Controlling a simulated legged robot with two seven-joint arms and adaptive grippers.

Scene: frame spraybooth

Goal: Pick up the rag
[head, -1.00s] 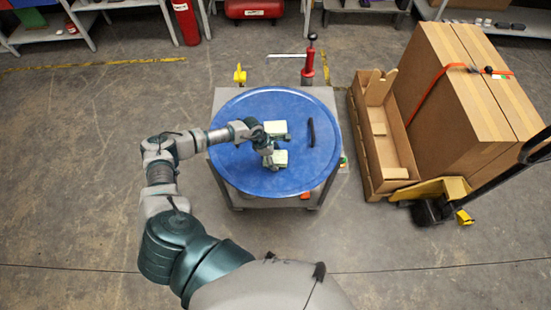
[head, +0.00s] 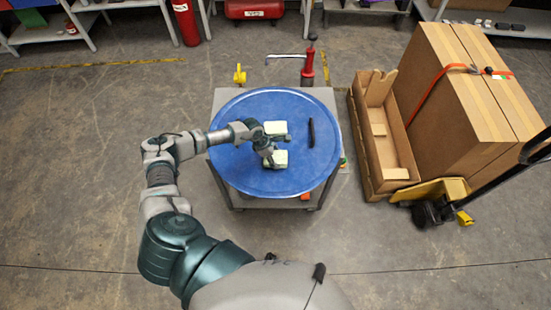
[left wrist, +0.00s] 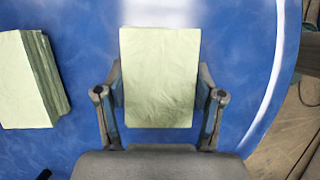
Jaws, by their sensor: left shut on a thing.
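A pale green folded rag (left wrist: 160,78) lies between the two fingers of my left gripper (left wrist: 160,105) in the left wrist view. The fingers are shut on its sides. In the head view this rag (head: 281,158) is on or just above the blue round top (head: 240,172), with my left gripper (head: 272,162) at its left side. I cannot tell whether it touches the top. A second pale green stack (head: 275,128) sits farther back on the blue top; it also shows at the left of the left wrist view (left wrist: 30,80). My right gripper is not in view.
A thin black bar (head: 311,132) lies right of the rags. A red tool (head: 308,68) and a yellow item (head: 239,75) stand behind the blue top. A pallet truck (head: 440,200) and large cardboard boxes (head: 470,100) stand at right. Floor at left is open.

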